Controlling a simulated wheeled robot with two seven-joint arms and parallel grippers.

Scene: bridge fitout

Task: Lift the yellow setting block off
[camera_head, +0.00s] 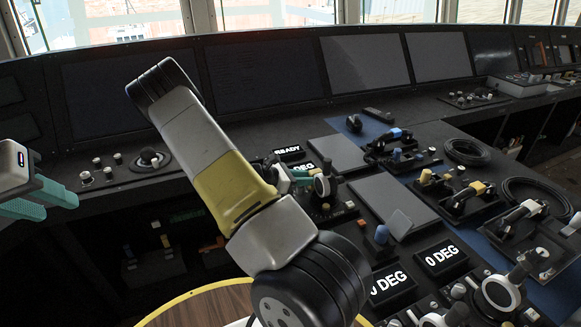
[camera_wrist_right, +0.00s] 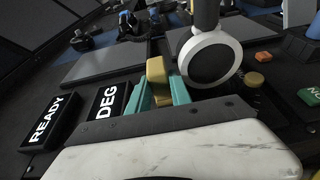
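The yellow setting block (camera_wrist_right: 157,72) stands between the two teal fingertips of my right gripper (camera_wrist_right: 160,95) in the right wrist view. Both fingers lie close against its sides, and the gripper looks shut on it. The block's lower end is hidden between the fingers. In the head view my right gripper (camera_head: 301,178) is mostly hidden behind my right arm, beside a white round-headed lever (camera_head: 322,185). I cannot make out the block clearly there. My left gripper (camera_head: 42,202) is at the left edge, with its teal fingers apart and nothing between them.
The white-rimmed lever head (camera_wrist_right: 207,56) is close to the right of the block. A READY display (camera_wrist_right: 48,121) and a DEG display (camera_wrist_right: 110,104) stand to the left. Dark screens (camera_head: 365,62) line the back. Several levers and knobs crowd the console at the right.

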